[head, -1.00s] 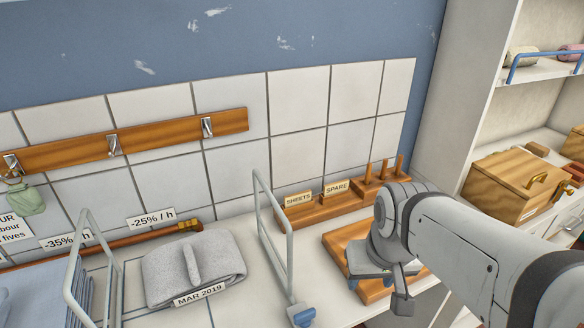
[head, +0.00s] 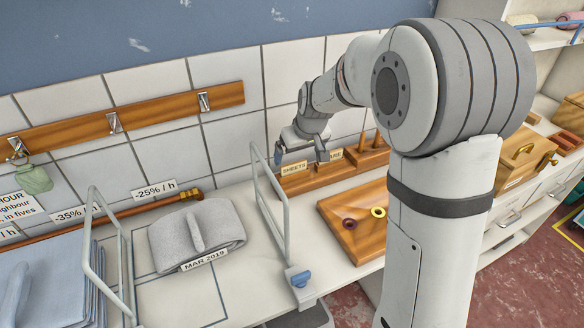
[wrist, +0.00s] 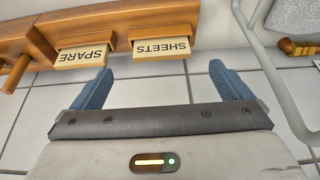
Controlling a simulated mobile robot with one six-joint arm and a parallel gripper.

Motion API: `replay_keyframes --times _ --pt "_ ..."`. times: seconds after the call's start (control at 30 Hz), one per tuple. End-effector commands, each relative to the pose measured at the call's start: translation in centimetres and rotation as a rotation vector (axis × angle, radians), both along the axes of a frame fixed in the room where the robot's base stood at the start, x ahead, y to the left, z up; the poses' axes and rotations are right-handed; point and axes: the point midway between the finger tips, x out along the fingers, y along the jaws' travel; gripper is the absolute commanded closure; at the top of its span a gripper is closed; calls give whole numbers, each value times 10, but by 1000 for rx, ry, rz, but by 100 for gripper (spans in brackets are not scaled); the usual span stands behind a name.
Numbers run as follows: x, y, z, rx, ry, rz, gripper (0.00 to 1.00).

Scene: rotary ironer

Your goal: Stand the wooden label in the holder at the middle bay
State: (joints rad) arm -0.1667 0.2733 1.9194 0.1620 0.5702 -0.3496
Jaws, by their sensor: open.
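Two wooden labels sit in a wooden rack (head: 318,180) against the tiles. One reads SHEETS (head: 294,168) and one reads SPARE (head: 336,155); the wrist view shows SHEETS (wrist: 160,47) and SPARE (wrist: 82,57) upside down. My gripper (head: 302,152) is open and empty, close in front of the rack. In the wrist view its blue fingers (wrist: 160,82) are spread on either side of SHEETS, apart from it. The middle bay (head: 180,295) lies between two wire dividers and holds a folded grey cloth (head: 195,235) with a MAR 2019 tag.
The right wire divider (head: 270,205) has a blue piece (head: 301,279) at its foot, left of my arm. A wooden board (head: 345,222) with two rings lies in front of the rack. Folded blue cloth (head: 45,285) fills the left bay.

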Motion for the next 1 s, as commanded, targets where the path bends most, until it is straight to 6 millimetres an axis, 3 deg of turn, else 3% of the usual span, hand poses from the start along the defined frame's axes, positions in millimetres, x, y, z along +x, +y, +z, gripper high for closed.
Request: replay_keyframes --times 0.5,0.8,1.0 --pt "20 11 -58 0 3 -1 2" --pt "21 12 -61 0 1 0 3" --pt "21 12 -61 0 1 0 19"
